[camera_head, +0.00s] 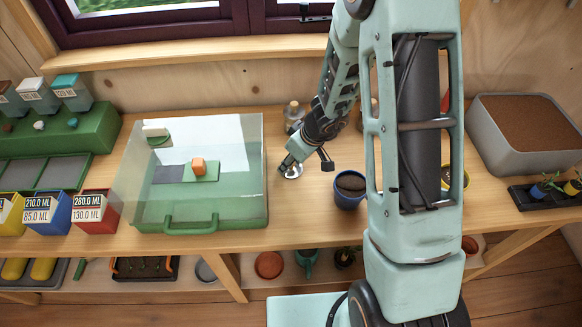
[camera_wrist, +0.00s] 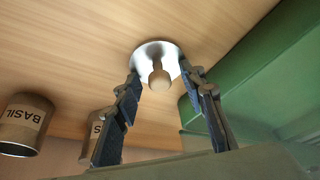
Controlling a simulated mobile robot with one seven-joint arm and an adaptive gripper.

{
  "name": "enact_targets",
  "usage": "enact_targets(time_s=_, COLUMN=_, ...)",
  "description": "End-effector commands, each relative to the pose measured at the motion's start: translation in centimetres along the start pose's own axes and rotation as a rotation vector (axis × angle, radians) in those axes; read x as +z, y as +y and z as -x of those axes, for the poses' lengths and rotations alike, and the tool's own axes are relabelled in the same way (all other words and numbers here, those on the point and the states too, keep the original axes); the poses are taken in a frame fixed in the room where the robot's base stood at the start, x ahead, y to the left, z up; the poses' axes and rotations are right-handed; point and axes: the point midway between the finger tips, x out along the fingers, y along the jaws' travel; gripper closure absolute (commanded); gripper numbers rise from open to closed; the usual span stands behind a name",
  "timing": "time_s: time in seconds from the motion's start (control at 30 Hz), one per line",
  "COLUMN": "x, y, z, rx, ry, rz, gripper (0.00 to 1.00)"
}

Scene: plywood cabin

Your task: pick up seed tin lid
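The seed tin lid is a round silver disc with a wooden knob. It lies on the wooden bench in the head view (camera_head: 293,172), just right of the green glass-covered case. In the wrist view the lid (camera_wrist: 157,58) is just ahead of my fingertips, its knob pointing toward the camera. My gripper (camera_head: 305,165) is low over the bench at the lid. In the wrist view my gripper (camera_wrist: 160,75) is open, one finger on each side of the knob. Nothing is held. I cannot tell whether the fingertips touch the lid.
The green case (camera_head: 218,212) stands close on the left. A tin labelled BASIL (camera_wrist: 24,124) and another labelled tin (camera_wrist: 98,128) stand near the lid. A blue pot of soil (camera_head: 349,190) is to the right. My arm hides part of the bench.

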Motion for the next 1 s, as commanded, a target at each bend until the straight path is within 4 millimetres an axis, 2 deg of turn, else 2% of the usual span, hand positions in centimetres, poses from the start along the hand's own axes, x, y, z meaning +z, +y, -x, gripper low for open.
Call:
enact_targets(time_s=0.13, x=-0.01, y=0.0, z=0.03, rx=0.0, ry=0.0, rz=0.0, gripper=0.62)
enact_targets(time_s=0.43, x=0.0, y=-0.02, z=0.04, rx=0.0, ry=0.0, rz=0.0, gripper=0.95)
enact_targets(time_s=1.0, x=-0.31, y=-0.02, z=0.69, rx=0.0, ry=0.001, rz=0.002, gripper=0.96)
